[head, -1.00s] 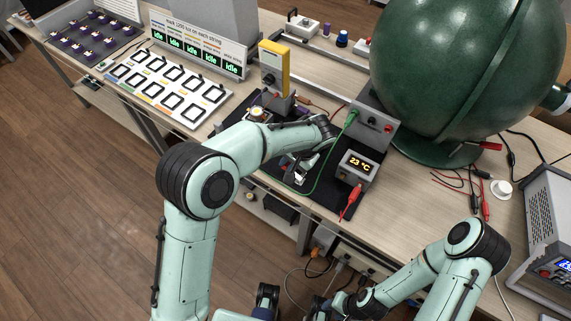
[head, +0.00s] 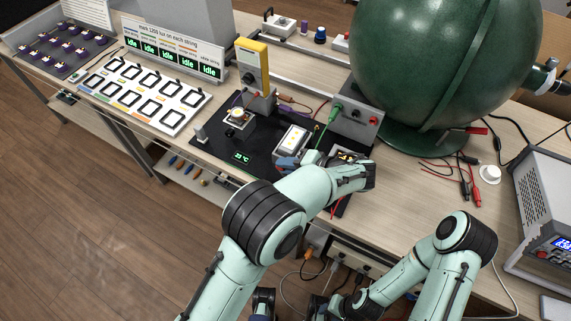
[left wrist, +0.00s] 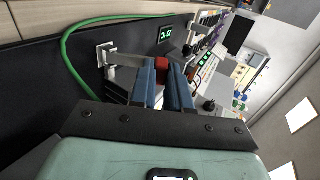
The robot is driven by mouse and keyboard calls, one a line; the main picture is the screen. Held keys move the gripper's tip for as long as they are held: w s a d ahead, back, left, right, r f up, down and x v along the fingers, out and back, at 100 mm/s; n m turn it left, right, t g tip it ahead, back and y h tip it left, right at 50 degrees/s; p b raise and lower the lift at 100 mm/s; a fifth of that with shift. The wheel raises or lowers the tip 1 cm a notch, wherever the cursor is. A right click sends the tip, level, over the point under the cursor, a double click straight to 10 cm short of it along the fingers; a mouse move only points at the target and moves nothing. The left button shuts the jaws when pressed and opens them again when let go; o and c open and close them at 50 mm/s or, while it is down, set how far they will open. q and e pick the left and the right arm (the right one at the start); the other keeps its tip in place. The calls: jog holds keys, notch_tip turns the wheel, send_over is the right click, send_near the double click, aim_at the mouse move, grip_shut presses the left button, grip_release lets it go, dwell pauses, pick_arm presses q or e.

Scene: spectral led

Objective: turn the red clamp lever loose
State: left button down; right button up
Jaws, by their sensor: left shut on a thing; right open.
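In the left wrist view, the red end of the clamp lever (left wrist: 162,66) sits between the two blue fingers of my left gripper (left wrist: 162,80), which is shut on it. A pale metal bar (left wrist: 130,59) runs from the red end to a square metal fitting (left wrist: 105,54). In the head view my left gripper (head: 285,161) is low beside the lit white panel (head: 293,140) on the black mat (head: 262,138); my wrist hides the lever there. My right gripper (head: 318,308) is open and empty at the bottom edge, partly cut off.
A yellow meter (head: 253,66) and a large green sphere (head: 445,60) stand behind.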

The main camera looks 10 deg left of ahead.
dwell(0.5)
pick_arm(q)
jog(key=c, duration=1.1)
grip_release()
jog(key=shift+d, duration=0.15)
jog(key=v, duration=1.3)
jog(key=shift+s+d+p, duration=0.1)
jog(key=shift+d+p, duration=0.1)
jog(key=shift+p, duration=0.2)
